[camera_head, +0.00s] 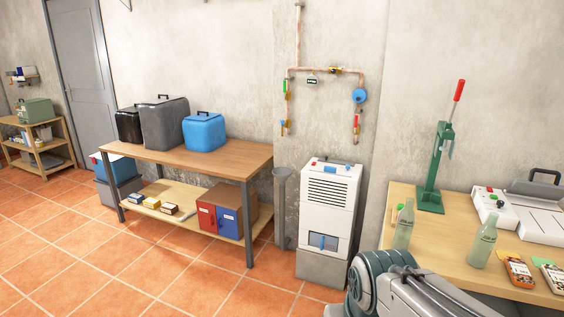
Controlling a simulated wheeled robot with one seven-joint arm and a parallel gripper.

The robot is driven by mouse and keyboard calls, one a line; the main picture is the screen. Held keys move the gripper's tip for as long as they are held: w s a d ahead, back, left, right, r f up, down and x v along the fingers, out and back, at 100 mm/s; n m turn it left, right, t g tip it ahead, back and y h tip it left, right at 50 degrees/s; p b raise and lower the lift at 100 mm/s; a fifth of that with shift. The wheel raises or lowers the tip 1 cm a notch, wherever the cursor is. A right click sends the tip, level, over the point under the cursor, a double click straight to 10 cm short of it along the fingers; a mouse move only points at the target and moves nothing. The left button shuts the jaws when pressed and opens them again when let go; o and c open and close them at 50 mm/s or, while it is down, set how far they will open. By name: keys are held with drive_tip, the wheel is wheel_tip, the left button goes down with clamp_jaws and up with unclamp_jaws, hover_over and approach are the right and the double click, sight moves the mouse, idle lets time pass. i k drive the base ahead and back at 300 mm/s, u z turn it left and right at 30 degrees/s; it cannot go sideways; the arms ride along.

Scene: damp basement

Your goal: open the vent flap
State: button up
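A white dehumidifier-like unit (343,222) stands upright on a grey block, against the wall right of the wooden bench. A slatted dark vent (329,191) is on its upper front. A blue piece (331,169) lies along its top edge, and a window with a blue part (323,242) is low on its front. I cannot tell which part is the vent flap or whether it is open. My arm shows at the bottom right, in front of and right of the unit. My gripper is not in view.
A wooden bench (235,156) with cases stands left of the unit, with a grey post (282,208) between them. A right-hand table (450,236) holds bottles (483,246) and a green press (436,170). Copper pipes are above the unit. Tiled floor in front is clear.

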sight(325, 160)
drive_tip(key=z, duration=0.25)
drive_tip(key=i, duration=1.1)
drive_tip(key=u, duration=1.05)
drive_tip(key=i, duration=2.2)
drive_tip(key=z, duration=0.8)
drive_tip(key=i, duration=0.5)
drive_tip(key=z, duration=0.45)
